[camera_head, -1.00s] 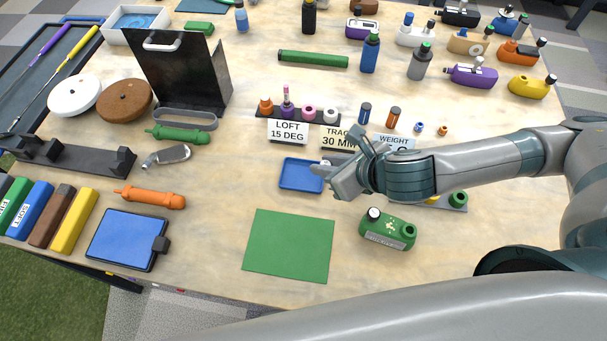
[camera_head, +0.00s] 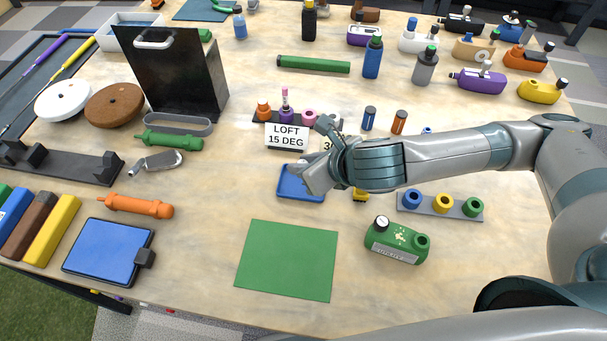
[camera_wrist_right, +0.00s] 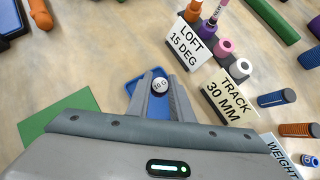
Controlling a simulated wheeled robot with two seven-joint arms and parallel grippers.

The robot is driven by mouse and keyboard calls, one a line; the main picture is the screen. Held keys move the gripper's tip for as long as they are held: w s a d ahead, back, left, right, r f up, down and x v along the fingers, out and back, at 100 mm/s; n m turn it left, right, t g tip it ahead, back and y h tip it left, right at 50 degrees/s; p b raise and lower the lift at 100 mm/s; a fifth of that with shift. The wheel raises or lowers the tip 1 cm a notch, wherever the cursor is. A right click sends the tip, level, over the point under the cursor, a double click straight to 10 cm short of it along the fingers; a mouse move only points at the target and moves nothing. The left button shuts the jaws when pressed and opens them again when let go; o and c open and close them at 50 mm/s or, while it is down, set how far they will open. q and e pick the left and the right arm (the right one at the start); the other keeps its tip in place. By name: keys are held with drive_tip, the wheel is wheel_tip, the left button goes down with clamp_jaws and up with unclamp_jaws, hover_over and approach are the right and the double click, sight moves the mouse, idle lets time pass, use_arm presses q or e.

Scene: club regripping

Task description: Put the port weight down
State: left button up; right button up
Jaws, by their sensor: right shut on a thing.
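The port weight (camera_wrist_right: 159,85), a small round piece marked "10 G", sits between the fingertips of my right gripper (camera_wrist_right: 158,90) in the right wrist view. That gripper (camera_head: 306,176) is shut on it, over the small blue tray (camera_head: 289,188). The tray also shows behind the fingers in the right wrist view (camera_wrist_right: 133,86). In the head view the weight is hidden by the gripper. I cannot tell whether it touches the tray. My left gripper is not in view.
The "LOFT 15 DEG" sign (camera_head: 286,137) and a row of coloured rings (camera_head: 310,118) stand just behind the tray. A grey ring rack (camera_head: 425,206) is near my right forearm.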

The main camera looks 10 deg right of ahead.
drive_tip(key=shift+f+p, duration=0.35)
drive_tip(key=shift+f, duration=1.65)
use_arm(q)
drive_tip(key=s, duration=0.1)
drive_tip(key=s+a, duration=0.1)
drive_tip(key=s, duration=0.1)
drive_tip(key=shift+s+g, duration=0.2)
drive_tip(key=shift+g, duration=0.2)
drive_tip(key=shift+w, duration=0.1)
use_arm(e)
drive_tip(key=shift+f, duration=0.15)
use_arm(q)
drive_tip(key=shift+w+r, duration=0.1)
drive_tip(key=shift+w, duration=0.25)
use_arm(e)
drive_tip(key=o, duration=0.9)
drive_tip(key=shift+r, duration=0.2)
